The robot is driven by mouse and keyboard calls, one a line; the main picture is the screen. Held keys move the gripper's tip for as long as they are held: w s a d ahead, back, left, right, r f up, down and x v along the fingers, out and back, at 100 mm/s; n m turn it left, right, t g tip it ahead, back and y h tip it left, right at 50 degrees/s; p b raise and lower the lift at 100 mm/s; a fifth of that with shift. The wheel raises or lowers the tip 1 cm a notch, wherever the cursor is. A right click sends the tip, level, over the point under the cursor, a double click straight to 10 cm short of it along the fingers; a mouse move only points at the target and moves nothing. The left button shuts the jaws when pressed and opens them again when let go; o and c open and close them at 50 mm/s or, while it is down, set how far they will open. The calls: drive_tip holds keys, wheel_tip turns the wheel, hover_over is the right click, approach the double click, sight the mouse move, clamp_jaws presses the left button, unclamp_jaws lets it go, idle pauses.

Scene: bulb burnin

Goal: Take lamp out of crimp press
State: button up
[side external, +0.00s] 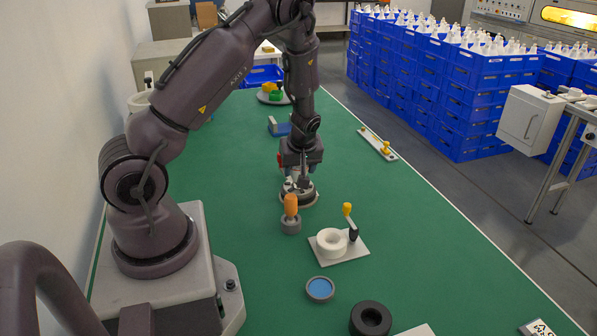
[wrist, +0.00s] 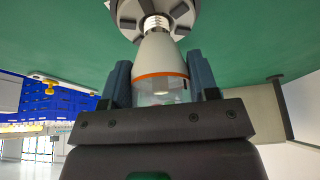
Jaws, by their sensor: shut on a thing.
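The lamp (wrist: 160,60) has a white cone body, an orange ring, a clear end and a metal screw cap (wrist: 156,24). My gripper (wrist: 160,78) is shut on it, one finger on each side near the orange ring and clear end. The screw cap points at the crimp press (wrist: 128,8), a round grey base with dark jaws, and lies between those jaws. I cannot tell whether they touch it. In the side view, my gripper (side external: 299,180) points down over the press (side external: 311,198). The lamp is mostly hidden there.
An orange-handled tool (side external: 291,207) in a grey holder stands close in front of the press. A white ring on a plate with a yellow-knobbed lever (side external: 333,243) is to the right. A blue-topped round dish (side external: 320,289) and black ring (side external: 370,319) are nearer. Green bench is clear between.

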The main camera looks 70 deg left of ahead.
drive_tip(key=s+d+r, duration=0.9)
drive_tip(key=s+r, duration=0.1)
drive_tip(key=r, duration=0.1)
drive_tip(key=shift+s+r, duration=0.25)
drive_tip(key=shift+s, duration=0.1)
